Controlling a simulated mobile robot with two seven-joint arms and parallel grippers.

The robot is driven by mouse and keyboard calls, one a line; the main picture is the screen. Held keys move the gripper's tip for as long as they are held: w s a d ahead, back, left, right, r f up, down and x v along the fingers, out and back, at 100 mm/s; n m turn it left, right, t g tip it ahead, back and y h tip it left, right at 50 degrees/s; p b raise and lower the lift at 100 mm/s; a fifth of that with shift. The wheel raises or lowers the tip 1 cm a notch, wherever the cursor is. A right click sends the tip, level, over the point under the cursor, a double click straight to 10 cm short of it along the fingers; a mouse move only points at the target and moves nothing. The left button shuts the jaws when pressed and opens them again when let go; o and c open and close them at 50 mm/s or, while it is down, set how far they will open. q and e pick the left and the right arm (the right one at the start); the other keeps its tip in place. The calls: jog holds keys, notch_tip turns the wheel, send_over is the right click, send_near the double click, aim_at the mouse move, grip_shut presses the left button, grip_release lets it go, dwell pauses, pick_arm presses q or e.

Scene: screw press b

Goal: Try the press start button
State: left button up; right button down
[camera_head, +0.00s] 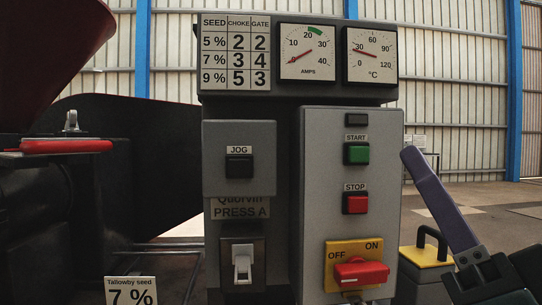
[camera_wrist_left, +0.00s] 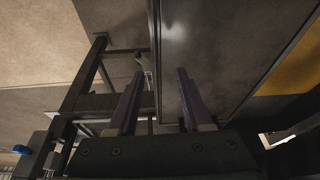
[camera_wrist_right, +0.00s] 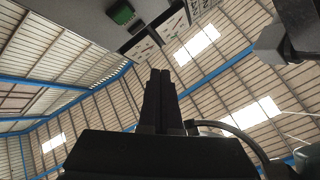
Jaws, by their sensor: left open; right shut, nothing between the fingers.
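The green start button (camera_head: 356,153) sits under the START label on the grey right-hand panel (camera_head: 325,220) of the press. A green button, likely the same one, shows at the top of the right wrist view (camera_wrist_right: 121,12). The red stop button (camera_head: 356,203) is below it. My right gripper (camera_head: 409,153) is shut and empty, its tip pointing up, to the right of the panel at about the start button's height and apart from it in the picture. My left gripper (camera_wrist_left: 160,75) is open and empty; it is out of the head view, near a dark frame.
A red OFF/ON switch (camera_head: 360,272) on a yellow plate is low on the panel. A black JOG button (camera_head: 239,166) and a white toggle (camera_head: 242,264) are to the left. The amps gauge (camera_head: 308,52) needle points near 0.

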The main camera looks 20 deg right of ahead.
aim_at(360, 154)
pick_arm(q)
jog(key=shift+f, duration=0.1)
pick_arm(e)
jog(key=shift+w, duration=0.15)
pick_arm(q)
notch_tip(360, 154, down, 3)
jog(key=b, duration=0.3)
jog(key=shift+a, duration=0.1)
jog(key=shift+f+b, duration=0.25)
jog(key=shift+b, duration=0.05)
pick_arm(e)
jog(key=w, duration=0.2)
jog(key=w+d, duration=0.1)
jog(key=w, duration=0.2)
jog(key=w+d, duration=0.1)
jog(key=w, duration=0.2)
jog(key=shift+w, duration=0.15)
dwell(0.7)
jog(key=shift+w, duration=0.1)
pick_arm(q)
jog(key=shift+f, duration=0.15)
pick_arm(e)
jog(key=shift+w+d, duration=0.1)
jog(key=shift+w, duration=0.2)
